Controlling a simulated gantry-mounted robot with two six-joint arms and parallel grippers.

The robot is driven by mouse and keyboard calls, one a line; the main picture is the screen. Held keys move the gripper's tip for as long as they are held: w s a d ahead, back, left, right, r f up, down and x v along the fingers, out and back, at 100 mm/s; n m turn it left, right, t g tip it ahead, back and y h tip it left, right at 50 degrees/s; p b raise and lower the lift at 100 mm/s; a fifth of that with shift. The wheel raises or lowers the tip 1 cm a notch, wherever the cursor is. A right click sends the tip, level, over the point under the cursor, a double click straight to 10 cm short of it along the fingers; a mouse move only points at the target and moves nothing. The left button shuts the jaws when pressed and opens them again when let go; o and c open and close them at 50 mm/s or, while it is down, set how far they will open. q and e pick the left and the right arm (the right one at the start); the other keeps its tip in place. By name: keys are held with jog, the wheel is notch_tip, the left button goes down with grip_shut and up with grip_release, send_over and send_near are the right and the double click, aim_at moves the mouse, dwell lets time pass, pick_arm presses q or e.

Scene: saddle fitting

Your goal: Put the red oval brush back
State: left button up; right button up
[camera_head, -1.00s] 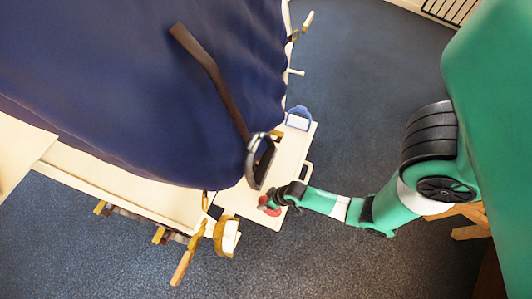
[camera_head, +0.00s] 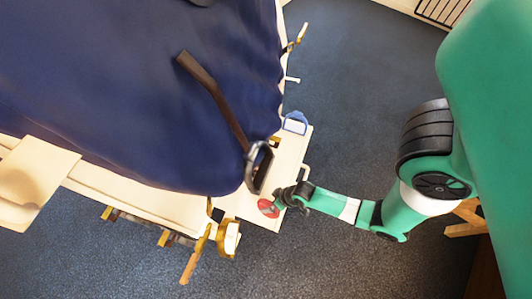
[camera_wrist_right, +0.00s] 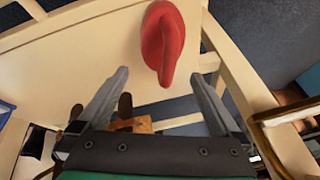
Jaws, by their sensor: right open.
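The red oval brush (camera_head: 268,208) lies on the cream tray (camera_head: 291,158) near its front end. In the right wrist view the brush (camera_wrist_right: 162,40) sits on the pale surface, beyond and between the fingertips. My right gripper (camera_head: 281,200) is right beside the brush in the head view. The brush appears clear of both fingers. My left gripper is not in view.
A large dark blue padded form (camera_head: 150,90) with a brown strap and metal stirrup (camera_head: 258,167) overhangs the tray. A wooden-handled tool (camera_head: 190,267) hangs at the front. Open floor lies right of the tray.

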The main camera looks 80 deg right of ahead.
pick_arm(q)
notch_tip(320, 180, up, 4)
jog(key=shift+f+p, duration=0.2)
jog(key=shift+p, duration=0.95)
pick_arm(e)
jog(key=v, duration=0.5)
jog(key=shift+s+r, duration=0.15)
jog(key=shift+r, duration=0.25)
